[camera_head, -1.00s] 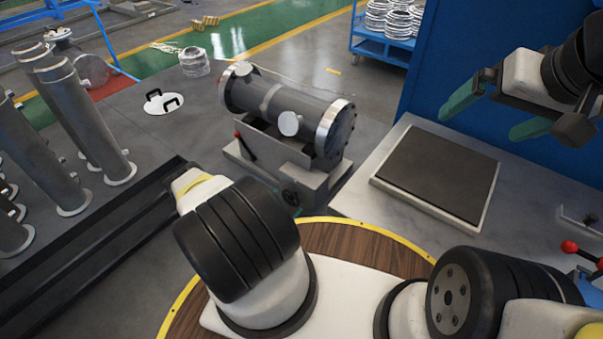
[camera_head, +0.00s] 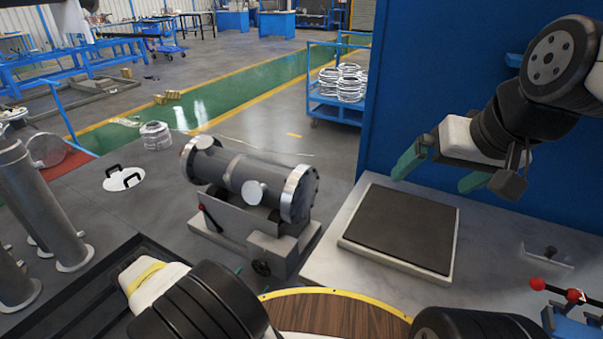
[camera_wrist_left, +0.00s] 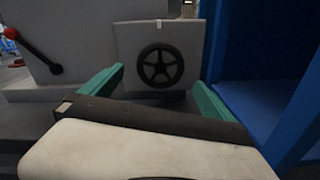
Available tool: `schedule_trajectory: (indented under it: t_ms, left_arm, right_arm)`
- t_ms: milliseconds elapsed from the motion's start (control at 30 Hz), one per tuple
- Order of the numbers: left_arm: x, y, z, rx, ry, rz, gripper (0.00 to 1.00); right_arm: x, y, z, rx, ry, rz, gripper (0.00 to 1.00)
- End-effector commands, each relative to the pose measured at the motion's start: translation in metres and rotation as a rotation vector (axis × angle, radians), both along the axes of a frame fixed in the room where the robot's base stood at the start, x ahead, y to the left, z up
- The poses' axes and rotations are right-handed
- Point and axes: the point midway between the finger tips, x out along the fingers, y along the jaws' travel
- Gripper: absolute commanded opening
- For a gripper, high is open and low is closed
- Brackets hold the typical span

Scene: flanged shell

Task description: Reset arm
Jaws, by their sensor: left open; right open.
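The grey flanged shell (camera_head: 250,178) lies on its side in a grey fixture (camera_head: 262,248) at the middle of the head view. My left gripper (camera_wrist_left: 158,90) is open and empty in the left wrist view, its green fingers pointing towards the fixture's block with a black handwheel (camera_wrist_left: 161,66). In the head view it is mostly hidden behind my own arm. My right gripper (camera_head: 437,174) is open and empty, in the air above and beyond the dark-topped plate at the right.
The dark-topped plate (camera_head: 402,230) rests on a grey table. Grey flanged pipes (camera_head: 40,205) stand at the left. A blue wall (camera_head: 420,100) rises behind the right gripper. A red-knobbed lever (camera_head: 572,295) is at the right edge. A lid with black handles (camera_head: 123,179) lies left of the fixture.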

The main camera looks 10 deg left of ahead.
Motion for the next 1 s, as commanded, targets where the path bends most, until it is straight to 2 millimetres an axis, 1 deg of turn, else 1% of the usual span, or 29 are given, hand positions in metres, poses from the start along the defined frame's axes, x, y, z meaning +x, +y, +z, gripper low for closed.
schedule_trajectory:
  t_ms: [67,133,167,267,400,567,600,767,800,1000]
  left_arm:
    - [0.003,0.001,0.004,0.005,-0.003,-0.011,1.00]
    - [0.008,0.002,0.013,0.017,-0.010,-0.040,1.00]
    - [0.013,0.003,0.019,0.025,-0.014,-0.059,1.00]
    - [0.030,0.003,0.050,0.063,-0.031,-0.158,1.00]
    - [0.055,-0.003,0.107,0.140,-0.055,-0.335,1.00]
    - [0.075,-0.018,0.172,0.242,-0.077,-0.533,1.00]
    - [0.078,-0.023,0.189,0.270,-0.081,-0.580,1.00]
    - [0.084,-0.045,0.252,0.388,-0.096,-0.763,1.00]
    - [0.085,-0.051,0.268,0.423,-0.100,-0.807,1.00]
    - [0.076,-0.081,0.342,0.598,-0.115,-1.008,1.00]
  right_arm:
    - [0.000,0.000,0.000,0.000,0.000,0.000,1.00]
    - [0.000,0.000,0.000,0.000,0.000,0.000,1.00]
    - [0.000,0.000,0.000,0.000,0.000,0.000,1.00]
    - [0.000,0.000,0.000,0.000,0.000,0.000,1.00]
    - [0.000,0.000,0.000,0.000,0.000,0.000,1.00]
    - [0.000,0.000,0.000,0.000,0.000,0.000,1.00]
    - [0.000,0.000,0.000,0.000,0.000,0.000,1.00]
    - [0.000,0.000,0.000,0.000,0.000,0.000,1.00]
    - [0.000,0.000,0.000,0.000,0.000,0.000,1.00]
    - [0.000,0.000,0.000,0.000,0.000,0.000,1.00]
